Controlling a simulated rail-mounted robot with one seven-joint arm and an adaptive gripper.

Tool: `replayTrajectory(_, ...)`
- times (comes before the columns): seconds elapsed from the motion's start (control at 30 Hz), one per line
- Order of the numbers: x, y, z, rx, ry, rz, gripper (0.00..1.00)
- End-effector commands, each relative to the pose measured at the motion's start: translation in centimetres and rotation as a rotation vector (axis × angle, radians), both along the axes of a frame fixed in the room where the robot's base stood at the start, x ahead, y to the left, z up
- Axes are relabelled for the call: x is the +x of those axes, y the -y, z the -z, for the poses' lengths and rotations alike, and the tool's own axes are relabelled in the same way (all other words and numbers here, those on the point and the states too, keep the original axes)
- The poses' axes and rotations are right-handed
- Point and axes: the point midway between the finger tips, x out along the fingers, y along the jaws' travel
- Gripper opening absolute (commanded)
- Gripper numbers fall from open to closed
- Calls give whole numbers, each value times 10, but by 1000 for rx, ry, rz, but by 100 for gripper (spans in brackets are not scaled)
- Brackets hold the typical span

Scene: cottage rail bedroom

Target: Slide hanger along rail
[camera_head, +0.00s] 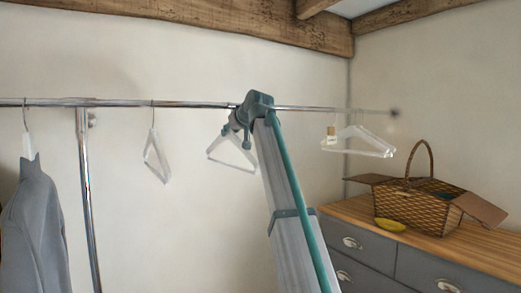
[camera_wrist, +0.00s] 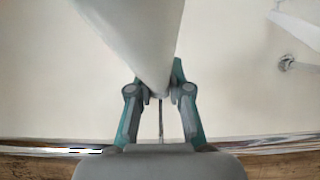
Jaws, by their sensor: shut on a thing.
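My gripper (camera_head: 234,126) is up at the metal clothes rail (camera_head: 190,104), near the middle of the head view. It is shut on a white hanger (camera_head: 234,163), which hangs tilted below the rail. In the wrist view my gripper (camera_wrist: 160,96) has its two fingers on either side of the neck of the white hanger (camera_wrist: 135,35). The thin wire hook (camera_wrist: 161,122) runs from there towards the rail (camera_wrist: 50,150). Where the hook meets the rail is hidden behind my gripper.
One empty white hanger (camera_head: 155,158) hangs to the left, beyond it a grey garment (camera_head: 38,230) by the rail's post (camera_head: 88,195). White hangers (camera_head: 362,145) hang at the right end. A wicker basket (camera_head: 415,205) and a yellow object (camera_head: 390,225) are on the dresser (camera_head: 345,213).

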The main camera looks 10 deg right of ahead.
Motion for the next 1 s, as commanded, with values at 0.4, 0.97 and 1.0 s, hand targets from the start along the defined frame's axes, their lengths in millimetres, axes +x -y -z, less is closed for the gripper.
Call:
replayTrajectory(0.4,-11,-24,0,1,0,-2,0)
replayTrajectory(0.97,-25,-54,1,-1,-1,0,0)
replayTrajectory(1.0,-25,-55,1,0,-1,0,0)
